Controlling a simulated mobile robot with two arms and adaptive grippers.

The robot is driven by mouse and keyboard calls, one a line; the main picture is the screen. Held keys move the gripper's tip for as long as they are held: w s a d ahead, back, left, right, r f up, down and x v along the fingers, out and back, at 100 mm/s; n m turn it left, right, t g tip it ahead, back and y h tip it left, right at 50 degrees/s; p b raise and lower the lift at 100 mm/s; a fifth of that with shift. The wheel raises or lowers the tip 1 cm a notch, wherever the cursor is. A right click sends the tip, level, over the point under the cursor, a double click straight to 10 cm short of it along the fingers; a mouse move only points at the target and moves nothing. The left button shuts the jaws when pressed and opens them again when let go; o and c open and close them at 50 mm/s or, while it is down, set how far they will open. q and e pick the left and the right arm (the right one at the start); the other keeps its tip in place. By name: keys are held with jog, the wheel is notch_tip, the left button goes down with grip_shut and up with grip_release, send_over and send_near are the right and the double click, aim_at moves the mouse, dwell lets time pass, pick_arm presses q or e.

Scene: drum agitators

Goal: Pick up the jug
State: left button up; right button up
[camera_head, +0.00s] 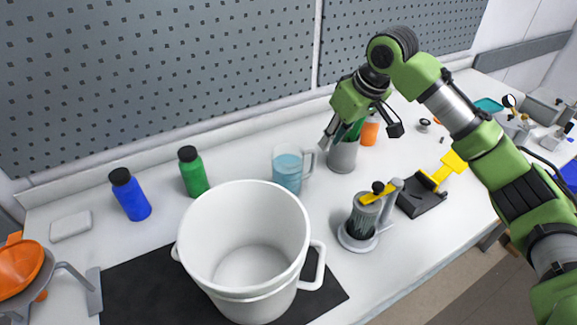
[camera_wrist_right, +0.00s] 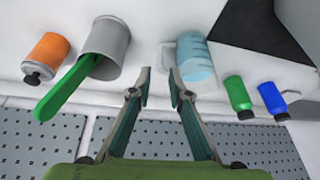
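The jug (camera_head: 287,168) is clear, holds light blue liquid and has a handle on its right side. It stands upright on the bench behind the big white bucket (camera_head: 246,238). In the right wrist view, the jug (camera_wrist_right: 196,62) is just right of the fingertips, with its handle on the side toward them. My right gripper (camera_head: 361,136) is open and empty, above and to the right of the jug, near a grey cup (camera_head: 342,156). Its fingers (camera_wrist_right: 159,76) are spread apart in the wrist view and do not appear to touch the jug. My left gripper is not in view.
A green bottle (camera_head: 193,172) and a blue bottle (camera_head: 130,195) stand left of the jug. The grey cup holds a green tool (camera_wrist_right: 68,84), beside an orange bottle (camera_head: 369,131). A grey stand (camera_head: 358,232) is in front right. A pegboard wall (camera_head: 160,75) rises behind.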

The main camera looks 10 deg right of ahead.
aim_at(315, 160)
jog(key=p+x, duration=0.1)
jog(key=x, duration=0.8)
jog(key=shift+s+p, duration=0.1)
jog(key=shift+p, duration=0.25)
jog(key=p+x, duration=0.1)
jog(key=x, duration=0.2)
jog(key=shift+w+f, duration=0.2)
jog(key=shift+w+a+f, duration=0.1)
jog(key=shift+w+f, duration=0.05)
jog(key=shift+f, duration=0.25)
grip_shut()
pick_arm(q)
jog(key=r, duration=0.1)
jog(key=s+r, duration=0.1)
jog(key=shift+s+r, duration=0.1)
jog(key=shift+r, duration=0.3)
pick_arm(e)
jog(key=shift+r, duration=0.1)
